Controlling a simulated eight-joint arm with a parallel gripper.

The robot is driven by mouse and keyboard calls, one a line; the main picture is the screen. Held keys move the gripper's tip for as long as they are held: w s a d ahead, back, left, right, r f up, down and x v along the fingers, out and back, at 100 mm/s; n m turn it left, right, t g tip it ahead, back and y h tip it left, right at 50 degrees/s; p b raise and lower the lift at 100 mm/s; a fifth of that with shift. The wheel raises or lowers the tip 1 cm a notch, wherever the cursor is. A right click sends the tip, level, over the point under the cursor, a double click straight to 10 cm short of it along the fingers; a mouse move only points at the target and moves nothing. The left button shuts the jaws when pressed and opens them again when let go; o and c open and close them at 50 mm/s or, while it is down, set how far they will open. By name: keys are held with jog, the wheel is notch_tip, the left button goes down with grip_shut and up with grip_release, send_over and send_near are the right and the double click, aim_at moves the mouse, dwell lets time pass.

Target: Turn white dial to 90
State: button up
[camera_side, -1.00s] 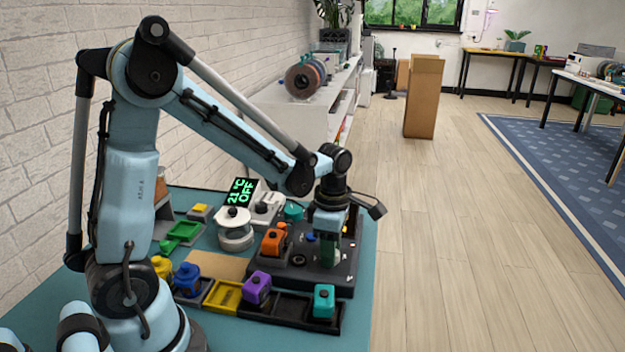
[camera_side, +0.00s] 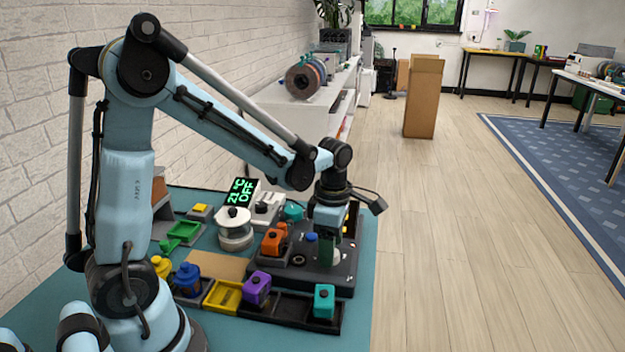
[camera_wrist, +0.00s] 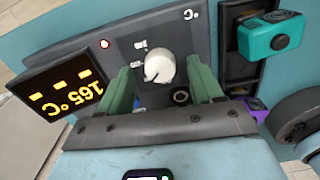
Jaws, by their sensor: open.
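The white dial (camera_wrist: 160,68) sits on a dark control panel (camera_wrist: 190,42), with a dark pointer line on its face. My gripper (camera_wrist: 163,86) is open, with one green finger on each side of the dial in the wrist view. Gaps show beside the dial, and I cannot tell whether its tips reach down level with it. In the side view my gripper (camera_side: 329,258) is over the dark console (camera_side: 325,280). An amber display (camera_wrist: 62,90) beside the panel reads 165 °C, upside down in the wrist view.
An orange block (camera_side: 273,242) and a blue button (camera_side: 311,237) are close left of my gripper. A purple block (camera_side: 257,287) and a teal block (camera_side: 324,301) stand in the front tray. A separate green display (camera_side: 240,192) reads 21 °C OFF. Floor to the right is open.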

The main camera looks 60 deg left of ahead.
notch_tip(320, 180, up, 11)
dwell(0.5)
jog(key=s+d+f+m+t, duration=0.1)
jog(key=s+d+m+t, duration=0.1)
jog(key=m, duration=1.1)
jog(key=s+d+f+m+t, duration=0.1)
jog(key=s+m+t, duration=0.3)
jog(key=m, duration=0.9)
jog(key=shift+s+d+t, duration=0.4)
jog(key=shift+d+t, duration=0.05)
jog(key=shift+t, duration=0.15)
